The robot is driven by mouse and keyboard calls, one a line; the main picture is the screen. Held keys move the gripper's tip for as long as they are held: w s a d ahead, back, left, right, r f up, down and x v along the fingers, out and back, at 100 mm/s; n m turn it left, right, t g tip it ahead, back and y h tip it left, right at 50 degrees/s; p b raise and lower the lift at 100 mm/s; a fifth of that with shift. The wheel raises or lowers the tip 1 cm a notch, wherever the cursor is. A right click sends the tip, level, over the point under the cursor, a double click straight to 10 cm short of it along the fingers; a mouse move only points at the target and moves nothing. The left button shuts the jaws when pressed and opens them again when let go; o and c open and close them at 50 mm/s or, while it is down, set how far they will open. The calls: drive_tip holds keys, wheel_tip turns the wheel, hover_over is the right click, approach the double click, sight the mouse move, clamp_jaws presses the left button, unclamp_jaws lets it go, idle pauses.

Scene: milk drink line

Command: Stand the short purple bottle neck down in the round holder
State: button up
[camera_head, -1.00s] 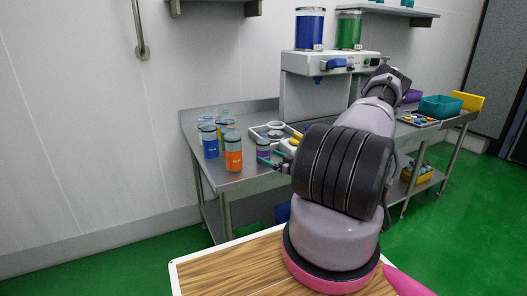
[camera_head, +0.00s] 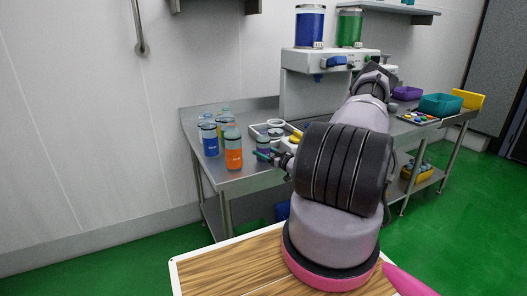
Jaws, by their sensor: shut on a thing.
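The short purple bottle (camera_head: 263,144) is near the front edge of the steel table, just in front of a pale tray. My gripper (camera_head: 264,156) has teal fingertips and is shut on this bottle from the right. The bottle looks about upright; whether its base touches the table is too small to tell. Pale round ring shapes (camera_head: 276,123) lie on the tray behind it; which one is the round holder I cannot tell for sure. My arm hides the table to the right of the gripper.
An orange bottle (camera_head: 233,149) stands close left of the purple one, with a blue bottle (camera_head: 210,140) and others behind. A dispenser (camera_head: 318,62) with blue and green tanks stands at the back. A teal bin (camera_head: 440,105) and purple bowl (camera_head: 407,93) are at the right.

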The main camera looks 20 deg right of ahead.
wheel_tip(320, 180, up, 23)
idle(0.9)
drive_tip(key=s+a+r, duration=0.2)
drive_tip(key=s, duration=0.4)
drive_tip(key=s+a+r, duration=0.2)
drive_tip(key=s, duration=0.5)
drive_tip(key=shift+s, duration=0.25)
drive_tip(key=shift+f+n, duration=0.1)
drive_tip(key=shift+n, duration=2.9)
